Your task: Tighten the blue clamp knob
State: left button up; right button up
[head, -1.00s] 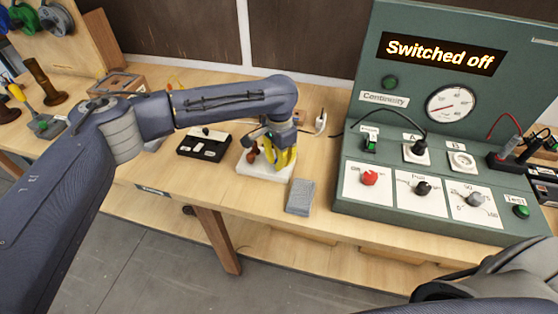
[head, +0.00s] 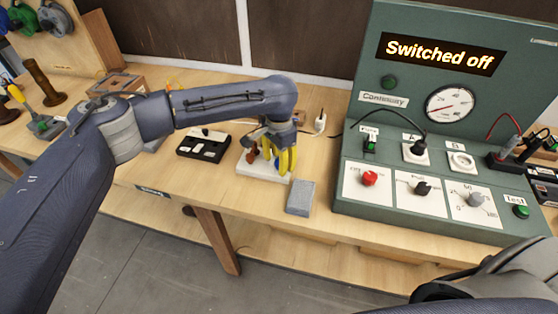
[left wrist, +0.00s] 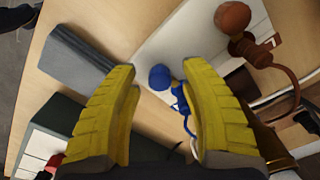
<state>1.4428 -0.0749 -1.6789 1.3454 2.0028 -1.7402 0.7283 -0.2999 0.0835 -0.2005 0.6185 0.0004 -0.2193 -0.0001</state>
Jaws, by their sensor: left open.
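The blue clamp knob (left wrist: 160,77) shows in the left wrist view as a round blue ball, with more blue clamp parts (left wrist: 181,100) beside it. It sits over a white base (left wrist: 190,35), which also shows on the bench in the head view (head: 256,171). My left gripper (left wrist: 160,78) has two yellow fingers that stand apart, one on each side of the knob in the picture. I cannot tell whether they touch it. In the head view my left gripper (head: 283,162) points down over the base and hides most of the clamp.
A brown knob (left wrist: 232,17) and curved brown part stand on the same base. A grey block (head: 301,197) lies near the bench's front edge. The green test panel (head: 345,200) stands to the right, and a black tray (head: 203,144) lies to the left.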

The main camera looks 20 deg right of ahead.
pick_arm(q)
notch_tip(320, 180, up, 12)
dwell(0.6)
dwell(0.4)
